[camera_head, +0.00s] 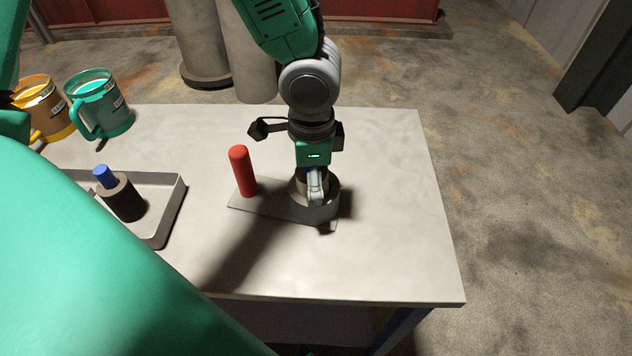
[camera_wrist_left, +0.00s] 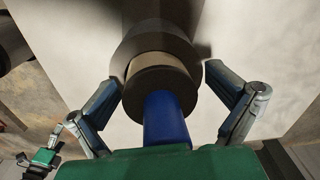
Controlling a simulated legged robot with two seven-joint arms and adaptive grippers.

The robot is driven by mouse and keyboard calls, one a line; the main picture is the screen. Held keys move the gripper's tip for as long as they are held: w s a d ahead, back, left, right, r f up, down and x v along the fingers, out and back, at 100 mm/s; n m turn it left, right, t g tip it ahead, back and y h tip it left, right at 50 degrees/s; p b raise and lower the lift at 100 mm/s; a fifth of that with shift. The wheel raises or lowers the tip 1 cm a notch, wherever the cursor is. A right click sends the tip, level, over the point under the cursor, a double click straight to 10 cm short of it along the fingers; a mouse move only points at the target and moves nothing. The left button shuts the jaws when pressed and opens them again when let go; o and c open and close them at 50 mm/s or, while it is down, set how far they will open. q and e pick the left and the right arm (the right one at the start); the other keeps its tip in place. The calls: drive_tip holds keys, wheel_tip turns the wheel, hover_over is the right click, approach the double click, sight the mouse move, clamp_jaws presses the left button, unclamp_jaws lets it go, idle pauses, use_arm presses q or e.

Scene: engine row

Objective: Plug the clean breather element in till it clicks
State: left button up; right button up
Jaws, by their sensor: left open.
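The clean breather element has a tan body (camera_wrist_left: 160,78) and a blue grip (camera_wrist_left: 165,118). It stands in the round grey socket (camera_head: 328,210), whose wide ring also shows in the left wrist view (camera_wrist_left: 150,38). How deep it sits I cannot tell. My left gripper (camera_head: 316,198) is over the socket. Its fingers are spread on both sides of the element, apart from it, in the left wrist view (camera_wrist_left: 170,100). A dark element (camera_head: 124,202) with a blue top is in the grey tray. My right gripper is not in view.
A red upright cylinder (camera_head: 242,172) stands on the socket's base plate (camera_head: 268,209), left of the socket. The grey tray (camera_head: 172,212) is further left. A teal mug (camera_head: 100,103) and a yellow mug (camera_head: 45,108) stand at the back left. The table's right side (camera_head: 400,220) is clear.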

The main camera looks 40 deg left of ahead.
use_arm(q)
drive_tip(key=r, duration=1)
drive_tip(key=shift+s+d+r, duration=0.15)
drive_tip(key=shift+d+r, duration=0.15)
drive_tip(key=shift+d, duration=0.1)
drive_tip(key=shift+a, duration=0.2)
